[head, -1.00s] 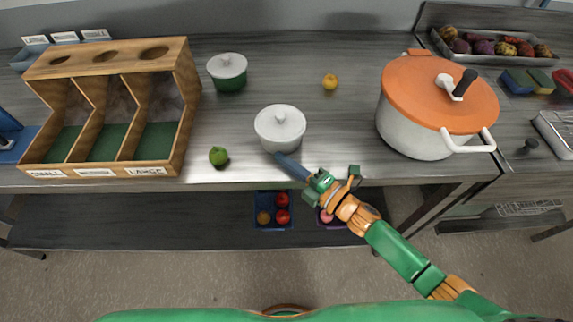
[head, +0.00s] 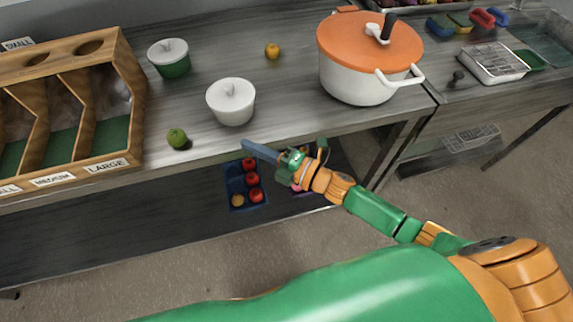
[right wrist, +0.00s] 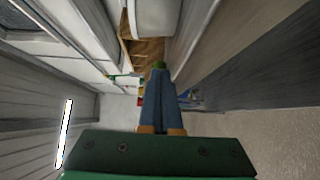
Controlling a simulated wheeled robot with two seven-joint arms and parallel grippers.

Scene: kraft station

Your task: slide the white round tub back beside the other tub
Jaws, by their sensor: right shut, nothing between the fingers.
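The white round tub (head: 231,103) stands upright on the counter near its front edge, with a white knobbed lid. The other tub (head: 170,61), green below with a white lid, stands behind it to the left. My right gripper (head: 245,146) is shut and empty at the counter's front edge, just in front of the white tub and apart from it. In the right wrist view my blue fingers (right wrist: 158,95) are together, and part of a white rounded wall shows above them. My left gripper is not in view.
A green fruit (head: 177,138) lies left of the white tub, and a yellow fruit (head: 272,51) lies behind. A wooden divided bin (head: 124,95) stands at left. A large orange-lidded pot (head: 360,82) stands at right.

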